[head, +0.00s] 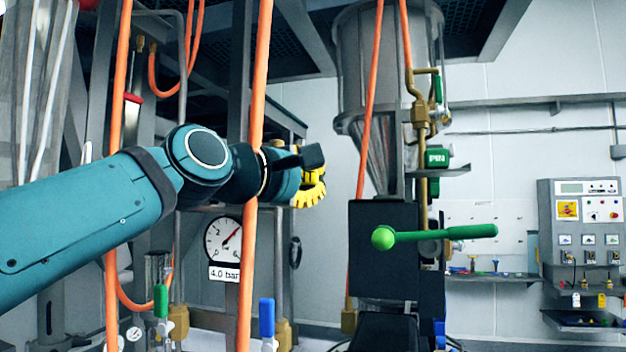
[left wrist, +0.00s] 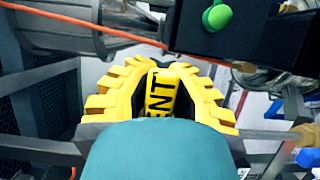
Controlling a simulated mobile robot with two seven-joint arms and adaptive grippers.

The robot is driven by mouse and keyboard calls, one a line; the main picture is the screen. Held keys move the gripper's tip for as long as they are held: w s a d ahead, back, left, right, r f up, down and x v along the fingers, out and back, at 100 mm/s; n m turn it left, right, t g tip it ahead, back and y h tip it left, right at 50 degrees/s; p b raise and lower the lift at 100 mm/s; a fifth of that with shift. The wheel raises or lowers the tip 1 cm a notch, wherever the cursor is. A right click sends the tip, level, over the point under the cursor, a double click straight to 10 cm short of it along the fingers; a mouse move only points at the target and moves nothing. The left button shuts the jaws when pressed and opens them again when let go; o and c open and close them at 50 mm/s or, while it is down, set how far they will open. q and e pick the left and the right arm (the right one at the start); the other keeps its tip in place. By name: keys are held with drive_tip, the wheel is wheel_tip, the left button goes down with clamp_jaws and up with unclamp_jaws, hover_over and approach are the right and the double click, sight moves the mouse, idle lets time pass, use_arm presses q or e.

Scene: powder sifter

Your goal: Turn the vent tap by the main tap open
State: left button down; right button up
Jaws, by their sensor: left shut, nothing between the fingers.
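In the left wrist view the gripper (left wrist: 160,88) is shut with nothing held. A yellow label (left wrist: 160,92) reading "ENT" shows between its fingers; its first letter is hidden, and I cannot tell its distance. A long green lever (head: 440,233) lies level on a black box, right of the gripper and apart from it. A blue-handled tap (head: 267,318) and a green-handled tap (head: 160,302) stand upright below. I cannot tell which is the vent tap.
Orange hoses (head: 247,270) hang around my left arm. A pressure gauge (head: 222,241) marked 4.0 bar sits below it. A steel hopper (head: 352,60) stands above the black box (head: 380,280). A grey control panel (head: 548,215) is at the far right.

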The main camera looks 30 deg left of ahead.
use_arm(q)
drive_tip(key=shift+s+r+n, duration=0.1)
drive_tip(key=shift+r+n, duration=0.15)
drive_tip(key=shift+n, duration=0.15)
idle(0.4)
drive_tip(key=shift+s+a+r+n+t+y, duration=0.2)
drive_tip(key=shift+a+r+n+t+y, duration=0.7)
drive_tip(key=shift+n, duration=2.75)
drive_tip(key=shift+s+a+r+n+t+y, duration=0.35)
drive_tip(key=shift+a+r+n+y, duration=1.1)
drive_tip(key=shift+n, duration=2.15)
drive_tip(key=shift+s+a+r+n+t+y, duration=0.1)
drive_tip(key=shift+a+r+n+t+y, duration=0.45)
drive_tip(key=shift+n+y, duration=2.15)
drive_tip(key=shift+a+f+n+h, duration=0.1)
drive_tip(key=shift+a+n+h, duration=0.05)
drive_tip(key=shift+n+h, duration=0.85)
